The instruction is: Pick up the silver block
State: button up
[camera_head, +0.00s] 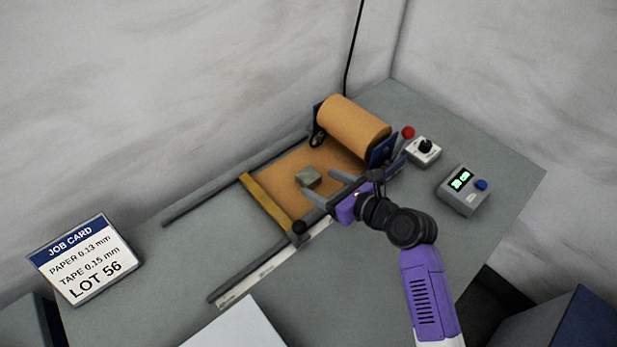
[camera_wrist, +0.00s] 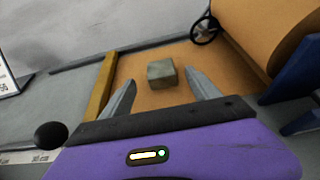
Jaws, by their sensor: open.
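The silver block (camera_head: 308,177) is a small grey-green cube lying on the copper-coloured sheet (camera_head: 278,176). In the wrist view the block (camera_wrist: 161,73) sits beyond my fingertips, roughly midway between the two fingers. My gripper (camera_head: 322,186) is open and empty, to the right of and just short of the block. Its two grey fingers (camera_wrist: 166,85) point towards the block without visible contact. My gripper's exact height above the sheet is hard to tell.
A copper roll (camera_head: 354,128) stands behind the block. A yellow bar (camera_head: 267,205) crosses the sheet at left, with a black knob (camera_head: 299,228) at its end. A control box (camera_head: 462,190) and a switch box (camera_head: 423,151) are at right. A job card (camera_head: 86,259) stands at left.

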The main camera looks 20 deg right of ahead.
aim_at(310, 176)
jog(key=shift+x, duration=3.2)
jog(key=shift+d+r, duration=0.1)
grip_shut()
jog(key=shift+w+r, duration=0.1)
